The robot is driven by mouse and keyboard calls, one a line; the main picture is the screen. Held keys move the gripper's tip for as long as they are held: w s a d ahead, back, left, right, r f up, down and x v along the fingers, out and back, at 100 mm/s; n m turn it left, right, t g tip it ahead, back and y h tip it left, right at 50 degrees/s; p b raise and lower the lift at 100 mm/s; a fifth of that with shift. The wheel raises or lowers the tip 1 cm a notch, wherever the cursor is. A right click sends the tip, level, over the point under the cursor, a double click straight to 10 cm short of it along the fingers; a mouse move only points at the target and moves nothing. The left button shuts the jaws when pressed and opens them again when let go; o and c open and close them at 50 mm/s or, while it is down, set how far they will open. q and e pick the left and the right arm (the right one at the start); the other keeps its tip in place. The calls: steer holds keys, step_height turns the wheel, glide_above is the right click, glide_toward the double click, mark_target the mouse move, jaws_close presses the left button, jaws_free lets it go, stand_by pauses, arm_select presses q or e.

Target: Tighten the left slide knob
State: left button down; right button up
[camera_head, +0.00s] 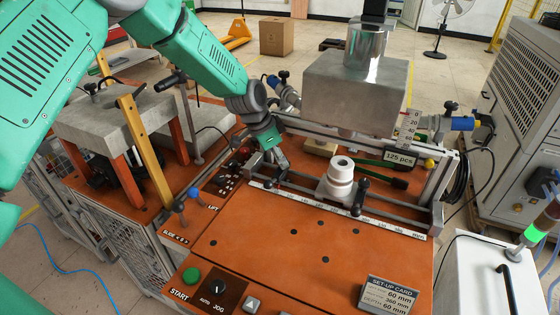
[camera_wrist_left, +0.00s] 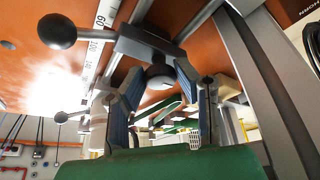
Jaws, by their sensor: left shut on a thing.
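My left gripper (camera_head: 275,162) reaches down from the upper left to the left end of the slide rail on the orange table. A black ball-ended lever (camera_wrist_left: 57,31) sticks out from that block. My right gripper is not in view.
A white ringed cylinder (camera_head: 341,172) stands on the rail, right of the gripper. A big grey metal block (camera_head: 355,90) hangs above and behind. A black-ended lever (camera_head: 357,208) sits further right. The orange table front (camera_head: 270,245) is mostly clear, with a set-up card (camera_head: 388,295).

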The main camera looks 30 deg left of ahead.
arm_select(q)
steer(key=shift+w+r, duration=0.35)
steer(key=c, duration=1.2)
jaws_free()
steer(key=shift+s, duration=0.15)
steer(key=shift+a+f, duration=0.1)
steer(key=shift+a, duration=0.1)
steer(key=shift+s+a+r, duration=0.1)
steer(key=shift+r, duration=0.1)
steer(key=shift+v, duration=5.7)
